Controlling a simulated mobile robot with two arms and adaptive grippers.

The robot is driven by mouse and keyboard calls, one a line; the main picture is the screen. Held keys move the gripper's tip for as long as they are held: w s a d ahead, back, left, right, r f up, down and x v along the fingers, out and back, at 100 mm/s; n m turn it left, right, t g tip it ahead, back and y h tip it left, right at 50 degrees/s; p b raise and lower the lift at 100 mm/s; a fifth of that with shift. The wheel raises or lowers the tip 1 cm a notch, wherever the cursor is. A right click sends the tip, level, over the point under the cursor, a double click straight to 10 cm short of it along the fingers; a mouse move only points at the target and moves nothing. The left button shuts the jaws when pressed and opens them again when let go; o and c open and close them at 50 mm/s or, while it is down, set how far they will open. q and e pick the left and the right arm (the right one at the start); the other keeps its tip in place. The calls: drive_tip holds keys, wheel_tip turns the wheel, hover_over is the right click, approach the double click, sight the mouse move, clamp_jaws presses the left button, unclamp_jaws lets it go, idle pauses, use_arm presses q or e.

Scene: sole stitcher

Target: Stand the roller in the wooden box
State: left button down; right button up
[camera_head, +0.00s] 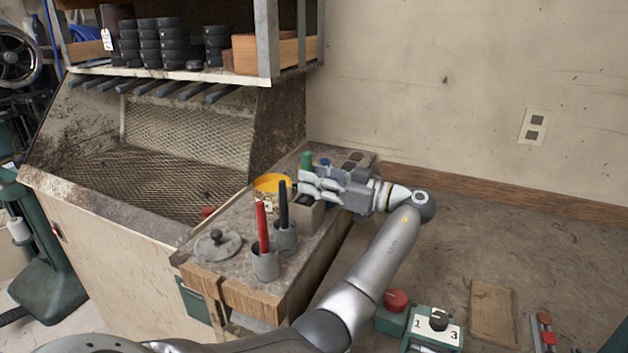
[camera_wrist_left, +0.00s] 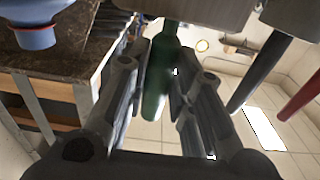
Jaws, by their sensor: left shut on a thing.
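My left gripper (camera_head: 322,187) is over the bench top and shut on a green-handled thing, which I take to be the roller. Its green handle (camera_head: 307,160) rises above the fingers in the head view. In the left wrist view, the green handle (camera_wrist_left: 159,75) shows between the two fingers of the left gripper (camera_wrist_left: 160,85). A small open box (camera_head: 304,219) stands just below the gripper, partly hidden by it. I cannot tell whether the roller's lower end is inside the box. My right gripper is not in view.
A red stick (camera_head: 262,227) and a dark stick (camera_head: 283,205) stand in grey cups close to the box. A yellow round thing (camera_head: 270,183) sits behind them. A grey lidded piece (camera_head: 217,243) lies at the left. A control box (camera_head: 434,326) is at the lower right.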

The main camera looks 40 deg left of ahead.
use_arm(q)
drive_tip(key=shift+r, duration=0.1)
drive_tip(key=c, duration=1.2)
unclamp_jaws()
drive_tip(key=shift+o, duration=0.2)
drive_tip(key=shift+d, duration=0.1)
drive_tip(key=v, duration=1.1)
drive_tip(key=shift+d, duration=0.45)
drive_tip(key=shift+w, duration=0.1)
